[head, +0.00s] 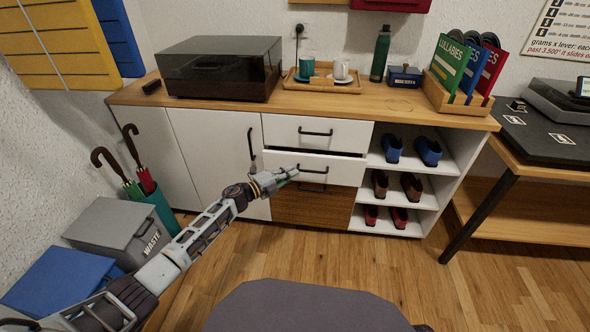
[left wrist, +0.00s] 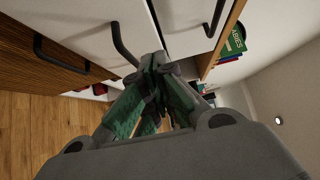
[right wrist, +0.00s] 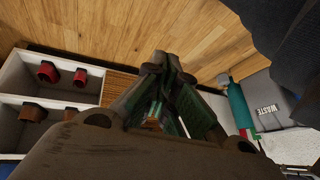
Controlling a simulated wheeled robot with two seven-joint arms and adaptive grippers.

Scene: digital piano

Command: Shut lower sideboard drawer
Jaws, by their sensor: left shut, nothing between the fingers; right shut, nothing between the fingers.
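The sideboard (head: 205,150) has a white upper drawer (head: 285,128) and a white lower drawer (head: 350,172), with a wood-fronted panel (head: 315,210) below. The lower drawer stands slightly out, with a dark gap above its front. My left gripper (head: 296,172) is shut and empty, in front of the lower drawer near its handle (head: 318,171). In the left wrist view the fingertips (left wrist: 158,62) are close to the white drawer front (left wrist: 90,20); I cannot tell if they touch. My right gripper (right wrist: 170,65) is shut and empty, above the floor.
Open shelves (head: 448,185) with several shoes are right of the drawers. A tray (head: 293,82) with cups and a record player (head: 220,68) stand on top. An umbrella stand (head: 165,212) and waste bin (head: 112,225) are at left. The wooden floor (head: 440,290) in front is largely clear.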

